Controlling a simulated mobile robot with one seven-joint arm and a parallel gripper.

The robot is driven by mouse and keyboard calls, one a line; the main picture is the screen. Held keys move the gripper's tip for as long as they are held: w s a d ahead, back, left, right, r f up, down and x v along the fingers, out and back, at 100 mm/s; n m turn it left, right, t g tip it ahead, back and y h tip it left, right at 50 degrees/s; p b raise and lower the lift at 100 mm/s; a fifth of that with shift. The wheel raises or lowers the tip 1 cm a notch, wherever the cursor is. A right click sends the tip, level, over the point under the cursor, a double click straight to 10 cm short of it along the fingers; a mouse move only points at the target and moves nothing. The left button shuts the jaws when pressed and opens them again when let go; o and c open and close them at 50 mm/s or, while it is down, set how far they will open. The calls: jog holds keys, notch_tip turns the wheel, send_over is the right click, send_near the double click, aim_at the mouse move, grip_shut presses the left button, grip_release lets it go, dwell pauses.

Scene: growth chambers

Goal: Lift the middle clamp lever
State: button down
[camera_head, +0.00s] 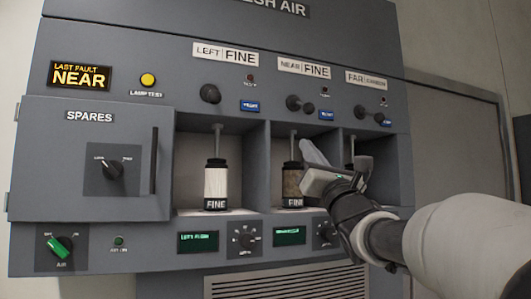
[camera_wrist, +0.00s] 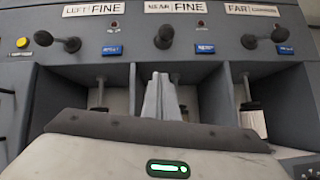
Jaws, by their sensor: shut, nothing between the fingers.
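The middle clamp lever (camera_head: 300,104) is a black lever with a round knob, under the NEAR FINE label. In the wrist view the middle lever (camera_wrist: 164,37) points out towards the camera. The left clamp lever (camera_head: 210,93) and right clamp lever (camera_head: 372,115) sit above the neighbouring bays. My gripper (camera_head: 312,152) is shut and empty, in front of the middle bay and below the middle lever, apart from it. In the wrist view my gripper's pale fingers (camera_wrist: 161,97) point up towards the panel. The gripper body hides the lower part of the bays there.
Divided bays hold a white FINE cartridge (camera_head: 215,185) at left and a brownish one (camera_head: 293,185) in the middle. Blue buttons (camera_head: 250,105) sit beside the levers. The SPARES door (camera_head: 90,160) is at left. My arm covers the lower right; the space before the panel is otherwise free.

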aim_at(305, 106)
notch_tip(305, 106, up, 6)
jog(key=w+p, duration=0.1)
jog(key=p, duration=0.1)
jog(key=shift+w+d+p, duration=0.15)
jog(key=shift+d+p, duration=0.1)
jog(key=shift+p, duration=0.1)
jog(key=shift+r, duration=0.2)
